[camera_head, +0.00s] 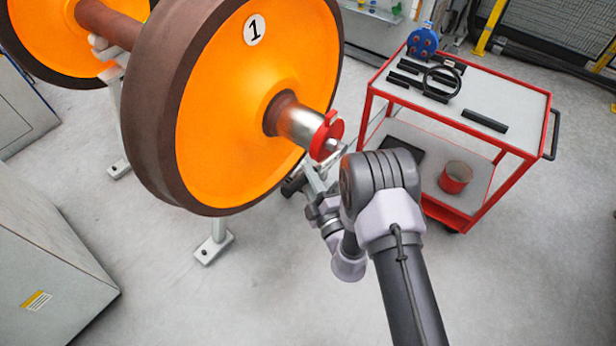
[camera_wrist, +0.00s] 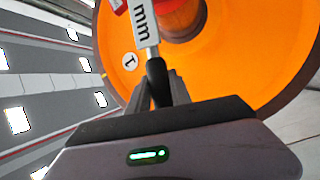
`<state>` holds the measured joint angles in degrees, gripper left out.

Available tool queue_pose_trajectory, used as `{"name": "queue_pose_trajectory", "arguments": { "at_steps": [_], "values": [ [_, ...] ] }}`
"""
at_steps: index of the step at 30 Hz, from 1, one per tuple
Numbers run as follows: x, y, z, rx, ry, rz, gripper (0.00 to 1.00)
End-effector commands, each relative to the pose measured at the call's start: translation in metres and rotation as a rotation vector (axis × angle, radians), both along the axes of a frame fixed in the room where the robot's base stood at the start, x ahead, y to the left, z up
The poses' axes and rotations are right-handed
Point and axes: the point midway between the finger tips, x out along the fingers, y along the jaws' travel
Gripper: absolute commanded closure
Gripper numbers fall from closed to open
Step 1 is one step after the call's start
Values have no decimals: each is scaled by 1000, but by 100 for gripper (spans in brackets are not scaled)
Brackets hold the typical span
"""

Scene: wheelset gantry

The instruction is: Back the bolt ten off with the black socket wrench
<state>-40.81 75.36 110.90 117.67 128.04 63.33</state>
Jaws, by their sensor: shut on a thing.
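The wheelset's orange wheel (camera_head: 245,95), marked 1, stands with its axle end (camera_head: 300,125) toward me. A red piece (camera_head: 327,132) sits on that axle end, with a small grey bolt-like tip (camera_head: 332,144) at it. My gripper (camera_wrist: 165,85) is shut on the black handle of the socket wrench (camera_wrist: 157,76). In the head view my wrist is just below the axle end, and the wrench is mostly hidden. I cannot tell whether its head touches the bolt.
A red trolley (camera_head: 455,118) stands at right, with black bars, a black ring (camera_head: 441,82) and a blue item (camera_head: 422,43) on top. A red can (camera_head: 455,177) is on its lower shelf. A grey cabinet (camera_head: 45,265) stands at lower left.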

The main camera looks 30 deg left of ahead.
Motion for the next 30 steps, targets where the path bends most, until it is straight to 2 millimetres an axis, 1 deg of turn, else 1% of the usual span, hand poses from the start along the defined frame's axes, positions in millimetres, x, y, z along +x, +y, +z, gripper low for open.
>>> {"name": "queue_pose_trajectory", "arguments": {
  "at_steps": [3,5,9,18,30],
  "values": [
    [0,0,1,0,-1,0,100],
    [0,0,-2,1,-9,0,100],
    [-2,1,-19,-4,-68,1,100],
    [-6,1,-42,-15,-201,1,100],
    [-6,1,-40,-17,-232,-1,100]
  ]
}}
